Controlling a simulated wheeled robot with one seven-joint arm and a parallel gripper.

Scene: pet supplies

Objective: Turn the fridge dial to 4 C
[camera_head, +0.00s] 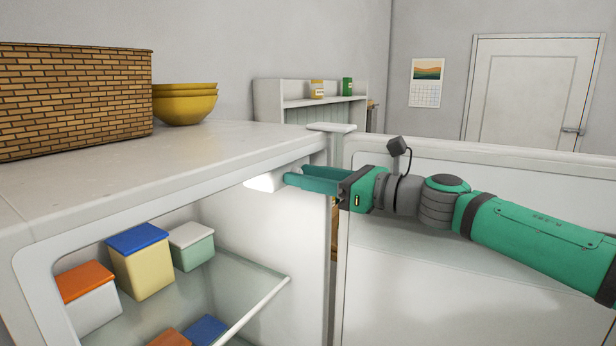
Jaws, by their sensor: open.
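The fridge (190,170) stands open, its white top and lit inside in view. A glowing white lamp housing (265,181) sits under the fridge ceiling near the right wall. My gripper (292,179) reaches in from the right, its green fingers pointing left, with the tips at the right end of this housing. The jaws are open, and I see nothing held between them. I cannot tell whether the tips touch the housing. No dial face, numbers or pointer can be made out; the dial may be hidden by the fingers or housing.
The open fridge door (400,290) stands on the right, below my arm. A glass shelf (235,280) holds lidded boxes, including a blue-lidded yellow one (140,270).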

